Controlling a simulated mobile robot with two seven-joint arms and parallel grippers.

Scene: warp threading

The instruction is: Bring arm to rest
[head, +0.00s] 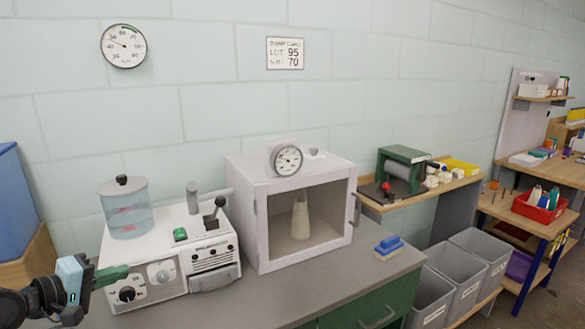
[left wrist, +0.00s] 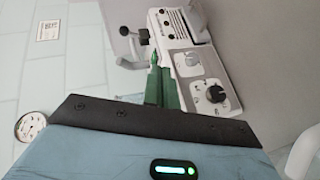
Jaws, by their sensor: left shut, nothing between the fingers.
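My left gripper (head: 112,275) comes in from the lower left of the head view, with green fingers and a light blue body. Its fingers are shut with nothing between them. They show in front of the left side of a white machine (head: 205,255) with knobs, a lever and a clear lidded jar (head: 127,212). In the left wrist view the closed green fingers (left wrist: 155,75) point toward the machine (left wrist: 200,75). I cannot tell whether they touch it. My right gripper is not in view.
A white cabinet (head: 262,225) holding a pale cone (head: 300,217) stands right of the machine on the grey counter (head: 330,290). A blue brush (head: 388,245) lies near the counter's right end. Grey bins (head: 430,298) stand beyond. A blue box (head: 15,205) is at far left.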

